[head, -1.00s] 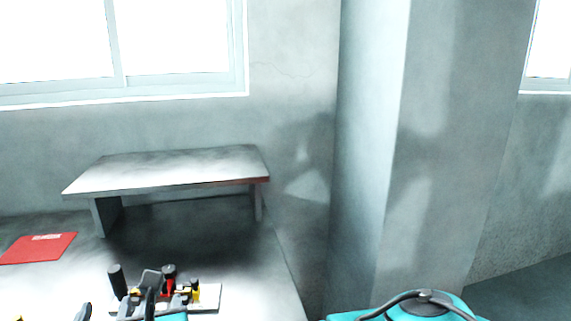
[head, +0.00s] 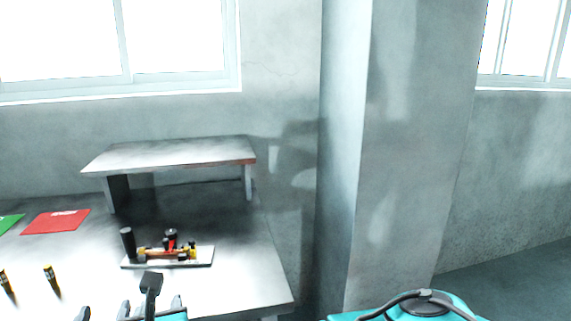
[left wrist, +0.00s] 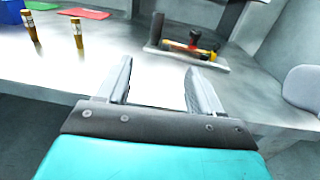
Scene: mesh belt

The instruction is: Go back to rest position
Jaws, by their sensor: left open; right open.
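My left gripper (left wrist: 159,68) is open and empty in the left wrist view, its two fingers spread in front of the table edge with white table top beyond them. In the head view, dark parts of my left arm show at the bottom edge, cut off by the frame. My right gripper cannot be made out in either view.
A table (head: 235,285) holds a plate with a black, red and yellow assembly (head: 170,255), two yellow-black cylinders (head: 50,281), a red sheet (head: 56,222) and a green sheet (head: 8,223). A raised shelf (head: 170,155) stands at the back. A pillar (head: 400,150) rises at right.

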